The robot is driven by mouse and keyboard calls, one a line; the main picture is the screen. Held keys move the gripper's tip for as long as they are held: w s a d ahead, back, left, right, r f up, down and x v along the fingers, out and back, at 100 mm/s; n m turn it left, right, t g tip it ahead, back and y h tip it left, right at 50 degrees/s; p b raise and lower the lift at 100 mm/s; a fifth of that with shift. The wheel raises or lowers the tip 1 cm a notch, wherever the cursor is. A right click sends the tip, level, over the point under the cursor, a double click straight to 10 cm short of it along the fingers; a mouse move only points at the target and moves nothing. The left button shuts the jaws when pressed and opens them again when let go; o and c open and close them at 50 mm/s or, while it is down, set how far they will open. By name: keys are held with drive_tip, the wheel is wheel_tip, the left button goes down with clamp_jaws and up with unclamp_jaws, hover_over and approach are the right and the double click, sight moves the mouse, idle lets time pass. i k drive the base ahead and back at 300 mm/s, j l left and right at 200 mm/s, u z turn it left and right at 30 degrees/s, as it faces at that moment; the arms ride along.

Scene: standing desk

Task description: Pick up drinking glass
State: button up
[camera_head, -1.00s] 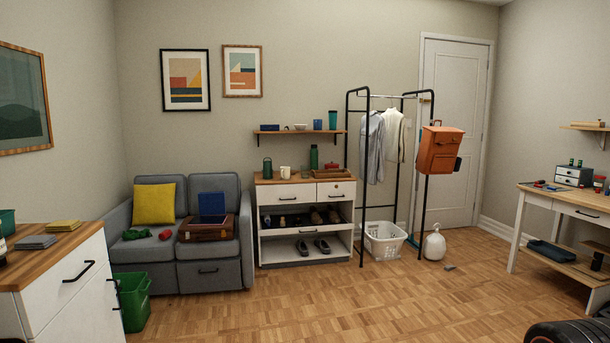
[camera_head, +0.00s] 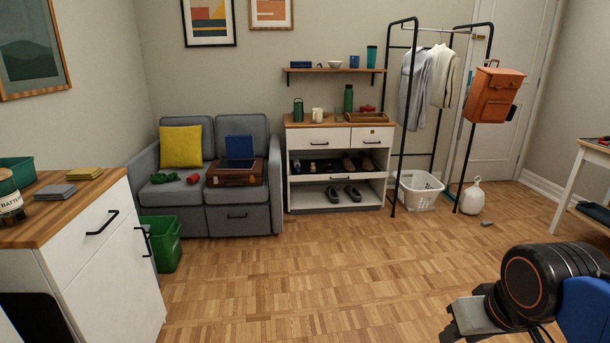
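I cannot make out a clear drinking glass. A small blue cup (camera_head: 354,62) and a taller teal tumbler (camera_head: 371,57) stand upright on the wall shelf (camera_head: 330,70) at the back. A white mug (camera_head: 317,115) stands on the wooden top of the shoe cabinet (camera_head: 340,121) below. Whether any of these is the glass, I cannot tell. Black and grey links of my arm show at the bottom right, far from these cups. My gripper's fingers are not in view.
A grey sofa (camera_head: 252,218) stands at the back, left of the shoe cabinet. A white dresser (camera_head: 105,275) fills the left front, a green bin (camera_head: 167,245) beside it. A clothes rack (camera_head: 405,110) and laundry basket (camera_head: 417,192) stand right. The wooden floor (camera_head: 300,275) between is clear.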

sight(338, 112)
drive_tip(key=i+u, duration=0.2)
drive_tip(key=i, duration=1.5)
drive_tip(key=i+z, duration=0.15)
drive_tip(key=i, duration=0.3)
drive_tip(key=i+j+z, duration=0.15)
drive_tip(key=i, duration=0.25)
drive_tip(key=i+j+z, duration=0.2)
drive_tip(key=i, duration=0.25)
drive_tip(key=i+j+z, duration=0.15)
drive_tip(key=i, duration=0.25)
drive_tip(key=i+j+z, duration=1.05)
drive_tip(key=i+j, duration=0.05)
